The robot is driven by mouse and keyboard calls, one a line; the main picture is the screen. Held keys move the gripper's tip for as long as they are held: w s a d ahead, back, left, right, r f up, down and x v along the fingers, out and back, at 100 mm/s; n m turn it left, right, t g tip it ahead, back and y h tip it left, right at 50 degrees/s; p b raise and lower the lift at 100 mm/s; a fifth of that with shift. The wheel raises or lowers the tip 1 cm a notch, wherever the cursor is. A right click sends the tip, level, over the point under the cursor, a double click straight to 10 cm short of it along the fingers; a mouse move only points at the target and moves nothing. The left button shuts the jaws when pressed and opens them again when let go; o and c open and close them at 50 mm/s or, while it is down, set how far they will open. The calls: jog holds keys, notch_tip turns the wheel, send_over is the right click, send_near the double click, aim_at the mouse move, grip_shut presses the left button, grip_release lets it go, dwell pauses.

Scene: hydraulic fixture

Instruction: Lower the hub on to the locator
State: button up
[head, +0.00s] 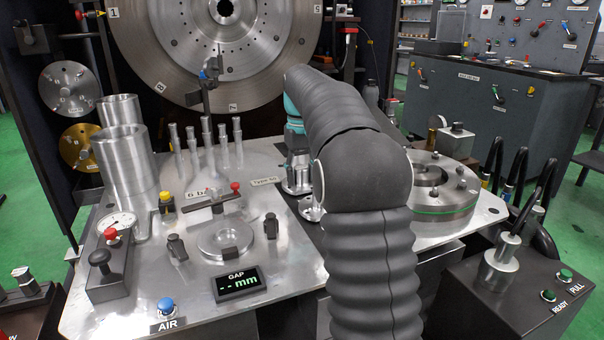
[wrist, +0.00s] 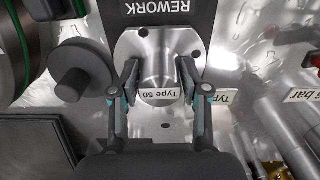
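The hub (wrist: 160,65) is a silver flange with bolt holes and a round boss. A small "Type 50" label shows at the boss in the wrist view. My gripper (wrist: 160,103) has one finger on each side of the boss; whether the pads touch it is not clear. In the head view the hub (head: 297,178) shows beside my arm, which hides most of my gripper. A round silver seat (head: 225,238), which looks like the locator, stands on the plate at front left, behind the GAP display (head: 236,283), which reads "-- mm".
A dark REWORK mat (wrist: 178,17) lies by the hub. Upright pins (head: 207,145) and a metal cylinder (head: 125,165) stand left. A large round fixture (head: 430,195) is right. A dark knob (wrist: 78,70) is close to my gripper.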

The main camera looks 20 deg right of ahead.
grip_shut()
jog(key=shift+r+p, duration=1.45)
jog(key=shift+p, duration=0.05)
jog(key=shift+r+p, duration=0.5)
jog(key=shift+r, duration=0.6)
jog(key=shift+c, duration=1.5)
grip_release()
grip_shut()
